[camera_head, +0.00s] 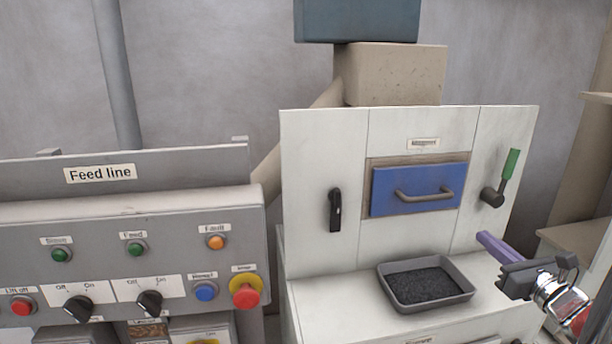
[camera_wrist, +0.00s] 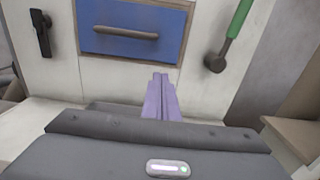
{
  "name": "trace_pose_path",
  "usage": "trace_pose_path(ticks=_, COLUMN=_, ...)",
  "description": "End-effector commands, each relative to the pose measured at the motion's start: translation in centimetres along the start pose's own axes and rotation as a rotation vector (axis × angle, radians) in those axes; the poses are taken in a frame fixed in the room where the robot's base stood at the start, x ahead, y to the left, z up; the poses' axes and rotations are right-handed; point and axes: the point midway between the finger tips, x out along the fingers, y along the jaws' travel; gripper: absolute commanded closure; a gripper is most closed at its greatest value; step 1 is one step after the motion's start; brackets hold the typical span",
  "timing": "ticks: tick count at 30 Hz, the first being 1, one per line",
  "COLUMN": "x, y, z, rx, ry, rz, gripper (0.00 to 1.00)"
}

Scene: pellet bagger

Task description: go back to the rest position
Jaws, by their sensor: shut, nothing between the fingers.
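My gripper (camera_head: 484,238) is at the right of the head view, in front of the white cabinet and right of the pellet tray. Its purple fingers are shut together with nothing between them. In the wrist view the fingers (camera_wrist: 161,82) point toward the cabinet front, below the blue drawer (camera_wrist: 132,30). They appear apart from the cabinet panel. The blue drawer (camera_head: 420,190) with a grey handle is set in the cabinet front and looks closed.
A grey tray (camera_head: 388,291) of dark pellets stands on the cabinet ledge. A black handle (camera_head: 335,210) and a green-gripped lever (camera_head: 510,164) flank the drawer. The Feed line panel (camera_head: 130,235) with several knobs and buttons is at left. A shelf (camera_head: 577,240) stands at right.

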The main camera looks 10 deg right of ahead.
Motion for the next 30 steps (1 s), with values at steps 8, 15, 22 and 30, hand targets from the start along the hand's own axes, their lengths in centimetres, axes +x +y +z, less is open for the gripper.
trace_pose_path(ticks=8, x=-0.2, y=1.4, z=-2.5, rx=-0.15, ry=0.089, rz=0.057, gripper=1.0)
trace_pose_path(ticks=15, x=-2.1, y=6.3, z=-7.7, rx=-0.399, ry=0.272, rz=0.258, gripper=1.0)
trace_pose_path(ticks=22, x=-4.3, y=12.9, z=-10.8, rx=-0.692, ry=0.397, rz=0.528, gripper=1.0)
trace_pose_path(ticks=30, x=-8.0, y=19.7, z=-13.2, rx=-1.082, ry=0.475, rz=0.878, gripper=1.0)
